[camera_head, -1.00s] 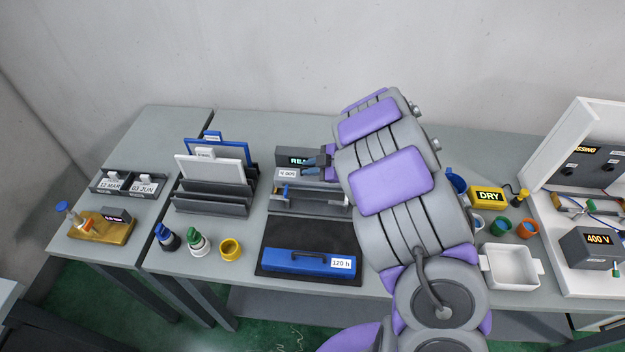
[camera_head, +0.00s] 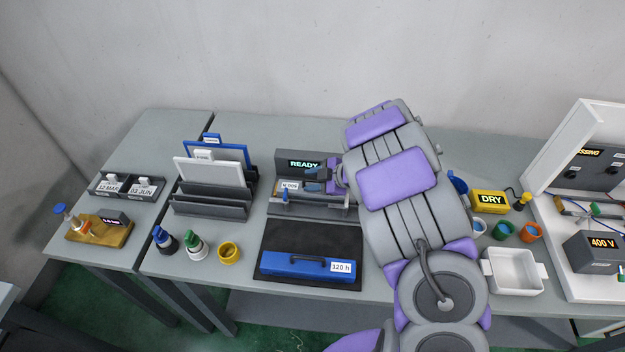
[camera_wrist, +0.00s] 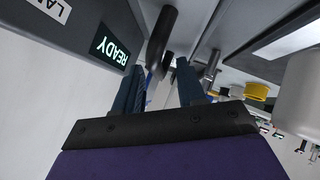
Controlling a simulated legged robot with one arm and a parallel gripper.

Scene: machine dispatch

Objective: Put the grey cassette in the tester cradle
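The grey cassette (camera_head: 291,186), with a white label, sits low at the tester cradle (camera_head: 306,208), in front of the READY display. Whether it is fully seated cannot be told. My gripper (camera_head: 314,181) reaches in from the right at the cassette's right part. In the wrist view, my two blue-grey fingers (camera_wrist: 160,72) stand apart, with a dark rounded bar (camera_wrist: 162,38), possibly the cassette's handle, showing between and beyond their tips. Whether they press on it is unclear. The READY display (camera_wrist: 113,48) also shows in the wrist view.
A blue cassette (camera_head: 290,264) marked 120 h lies on the black mat (camera_head: 310,236) in front. A rack (camera_head: 212,201) with panels stands left. A yellow cup (camera_head: 229,253), a white tray (camera_head: 513,270) and a yellow DRY box (camera_head: 489,201) stand on the table.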

